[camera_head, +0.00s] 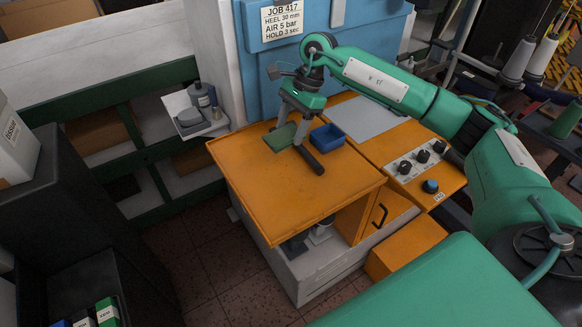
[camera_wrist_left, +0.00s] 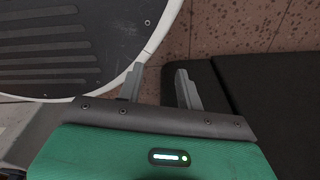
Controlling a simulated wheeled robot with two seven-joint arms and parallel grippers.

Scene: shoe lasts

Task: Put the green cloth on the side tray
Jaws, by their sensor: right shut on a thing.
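The green cloth (camera_head: 280,137) shows as a small flat dark green piece over the orange tabletop in the head view. My right gripper (camera_head: 295,140) points down at it and is shut on it, one finger at each side. I cannot tell whether the cloth touches the tabletop. The side tray (camera_head: 176,104) is a small white shelf left of the orange table, beside the blue and white machine. My left gripper (camera_wrist_left: 158,84) shows only in the left wrist view, with its fingers apart and nothing between them.
A bottle (camera_head: 200,95) and a grey round thing (camera_head: 190,117) stand on the side tray, taking up much of it. A blue bin (camera_head: 327,138) stands close right of my right gripper. A control panel with knobs (camera_head: 421,157) lies right.

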